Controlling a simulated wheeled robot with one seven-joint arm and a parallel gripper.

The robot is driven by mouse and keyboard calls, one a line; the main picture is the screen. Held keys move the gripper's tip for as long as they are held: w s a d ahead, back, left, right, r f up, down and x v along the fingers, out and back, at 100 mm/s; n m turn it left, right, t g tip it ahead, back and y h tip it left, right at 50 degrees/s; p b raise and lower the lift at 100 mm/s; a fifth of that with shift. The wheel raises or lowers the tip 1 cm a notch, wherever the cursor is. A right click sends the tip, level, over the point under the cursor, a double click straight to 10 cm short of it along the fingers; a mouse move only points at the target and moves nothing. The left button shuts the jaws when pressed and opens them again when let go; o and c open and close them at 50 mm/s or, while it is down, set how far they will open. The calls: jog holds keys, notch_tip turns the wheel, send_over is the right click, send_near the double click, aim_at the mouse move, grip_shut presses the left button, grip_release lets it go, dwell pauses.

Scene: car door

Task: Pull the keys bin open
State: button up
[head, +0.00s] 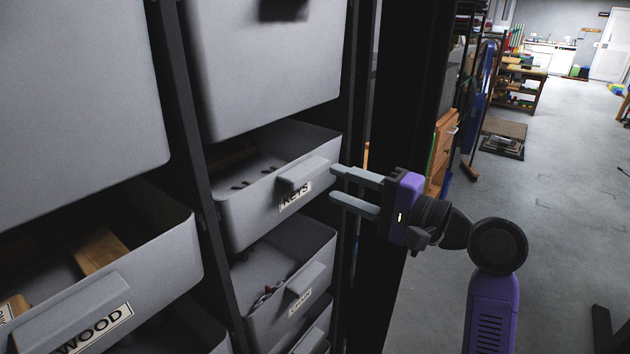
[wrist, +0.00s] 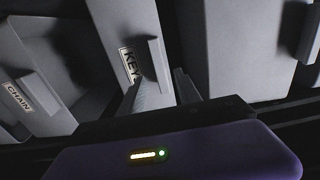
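The keys bin (head: 250,213) is a grey bin in a dark rack, with a white label reading KEYS and a protruding grey handle (head: 302,174) on its front. A few small dark items lie inside it. In the wrist view the keys bin (wrist: 112,30) shows its label partly covered by a finger, with the handle (wrist: 157,66) just ahead of the fingers. My gripper (head: 334,183) is open and empty, its two grey fingers apart and pointing at the bin front at the handle's right end. I cannot tell whether a finger touches the handle.
The chain bin (head: 285,290) is directly below. The wood bin (head: 120,260), holding wooden pieces, is at lower left. A large grey bin (head: 265,70) is above. A dark rack post (head: 395,120) stands behind my gripper. Open floor (head: 560,200) lies to the right.

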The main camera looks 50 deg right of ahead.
aim_at(313, 176)
jog(key=w, duration=0.7)
jog(key=shift+w+a+p, duration=0.1)
jog(key=shift+w+p, duration=0.15)
jog(key=shift+p, duration=0.05)
grip_shut()
jog(key=shift+f, duration=0.1)
dwell(1.0)
